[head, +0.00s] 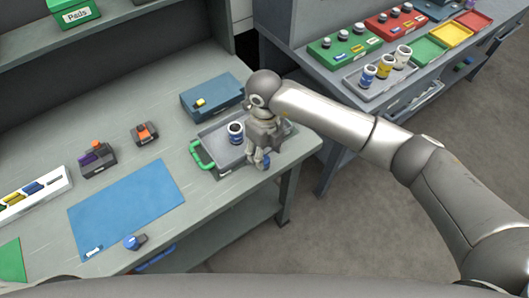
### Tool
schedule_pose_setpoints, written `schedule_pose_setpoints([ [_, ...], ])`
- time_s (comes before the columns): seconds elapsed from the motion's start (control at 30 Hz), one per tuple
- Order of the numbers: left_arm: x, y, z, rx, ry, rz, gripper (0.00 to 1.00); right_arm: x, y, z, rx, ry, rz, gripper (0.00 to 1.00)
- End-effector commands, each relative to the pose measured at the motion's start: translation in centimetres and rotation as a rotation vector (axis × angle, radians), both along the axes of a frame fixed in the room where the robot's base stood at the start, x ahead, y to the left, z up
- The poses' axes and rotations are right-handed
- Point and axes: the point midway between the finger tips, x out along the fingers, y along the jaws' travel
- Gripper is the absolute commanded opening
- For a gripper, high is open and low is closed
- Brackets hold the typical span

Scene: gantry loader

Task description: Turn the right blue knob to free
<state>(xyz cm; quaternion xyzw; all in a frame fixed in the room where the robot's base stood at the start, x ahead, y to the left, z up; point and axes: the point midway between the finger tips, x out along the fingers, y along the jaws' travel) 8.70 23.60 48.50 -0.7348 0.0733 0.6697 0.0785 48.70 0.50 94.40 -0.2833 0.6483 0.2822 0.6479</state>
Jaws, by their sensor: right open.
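The right blue knob (265,164) is at the front edge of the grey bench, just below the tray, and is mostly hidden by my right gripper. My right gripper (259,159) points down over this knob with its fingers open; whether they touch it I cannot tell. My left gripper is not in view.
The blue mat (127,207) lies left. Another bench with bins (428,51) stands at right.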

Motion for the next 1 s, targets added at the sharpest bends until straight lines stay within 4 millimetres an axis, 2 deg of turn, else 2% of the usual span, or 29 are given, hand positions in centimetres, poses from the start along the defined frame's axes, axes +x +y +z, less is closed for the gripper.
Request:
schedule_pose_setpoints([
  [0.1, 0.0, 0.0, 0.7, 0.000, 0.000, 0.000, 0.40, -0.1, 0.1, -1.6, 0.001, 0.002, -0.001, 0.51],
  [0.23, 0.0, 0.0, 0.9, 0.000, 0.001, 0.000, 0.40, -0.1, 0.1, -2.8, 0.002, 0.002, 0.002, 0.51],
  [0.57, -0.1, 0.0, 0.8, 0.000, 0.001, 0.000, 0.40, 0.0, 0.1, -3.2, 0.001, 0.000, 0.002, 0.51],
  [0.93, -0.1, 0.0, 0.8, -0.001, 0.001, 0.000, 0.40, 0.0, 0.1, -3.2, 0.001, 0.000, 0.001, 0.05],
  [1.0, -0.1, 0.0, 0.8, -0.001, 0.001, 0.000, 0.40, 0.0, 0.1, -3.2, 0.001, 0.000, 0.001, 0.05],
])
